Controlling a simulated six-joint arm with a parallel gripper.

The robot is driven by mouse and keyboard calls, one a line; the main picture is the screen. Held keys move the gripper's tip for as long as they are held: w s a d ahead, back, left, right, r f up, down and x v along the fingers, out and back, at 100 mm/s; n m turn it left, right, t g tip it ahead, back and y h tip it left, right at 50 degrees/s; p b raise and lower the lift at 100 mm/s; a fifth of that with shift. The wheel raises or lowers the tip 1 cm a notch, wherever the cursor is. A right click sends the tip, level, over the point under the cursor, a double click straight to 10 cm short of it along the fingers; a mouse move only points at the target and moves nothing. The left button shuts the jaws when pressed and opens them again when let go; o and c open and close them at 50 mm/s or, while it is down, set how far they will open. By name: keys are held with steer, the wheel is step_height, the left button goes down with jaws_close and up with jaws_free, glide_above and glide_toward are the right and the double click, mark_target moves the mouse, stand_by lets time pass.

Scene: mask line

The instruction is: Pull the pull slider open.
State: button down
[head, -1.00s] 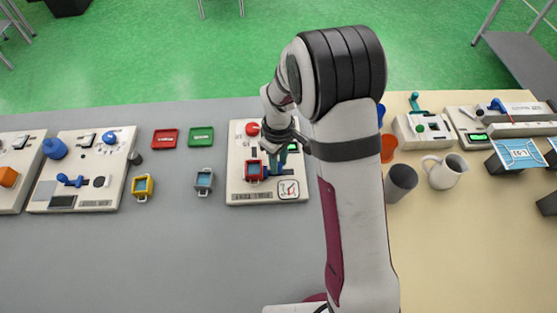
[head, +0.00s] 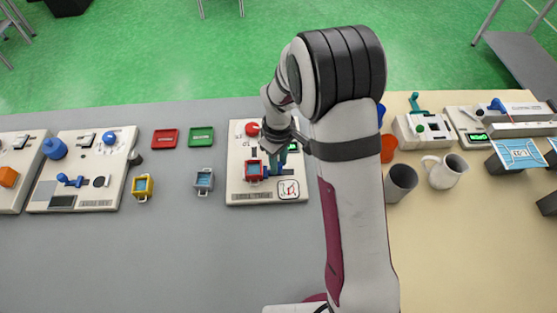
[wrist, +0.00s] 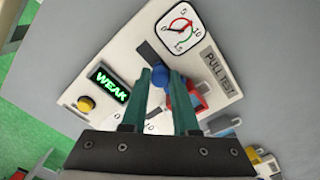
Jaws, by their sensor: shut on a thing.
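The pull slider's blue knob (wrist: 160,75) shows between the fingertips in the wrist view; a bit of its blue part (head: 275,172) also shows in the head view. My gripper (wrist: 161,82) has teal fingers and is shut on this knob. In the head view my gripper (head: 278,160) is over the white test panel (head: 237,190). The panel carries a "PULL TEST" label (wrist: 217,68), a round gauge (wrist: 181,28) and a green display (wrist: 109,85) reading "WEAK". The fingers and gripper body hide part of the slider track.
A red basket-like piece (head: 254,171) is close to the left of the fingers in the head view. The panel also has a red button (head: 252,129) and a yellow button (wrist: 86,104). Grey and yellow small baskets stand left of the panel. Grey table in front is clear.

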mark_target(291, 172)
steer(key=shift+d, duration=1.7)
steer(key=c, duration=0.7)
jaws_free()
step_height(291, 172, up, 16)
steer(key=shift+f, duration=0.1)
steer(key=s+m, duration=0.5)
steer(key=s, duration=0.3)
steer(key=s+r+m+y, duration=0.1)
steer(key=s+m, duration=0.3)
steer(key=s, duration=0.5)
steer(key=s+m, duration=0.5)
steer(key=s, duration=0.4)
steer(key=shift+s+d+r+m+y, duration=0.1)
steer(key=shift+d+r+m+y, duration=0.05)
steer(key=shift+r+m+y, duration=0.2)
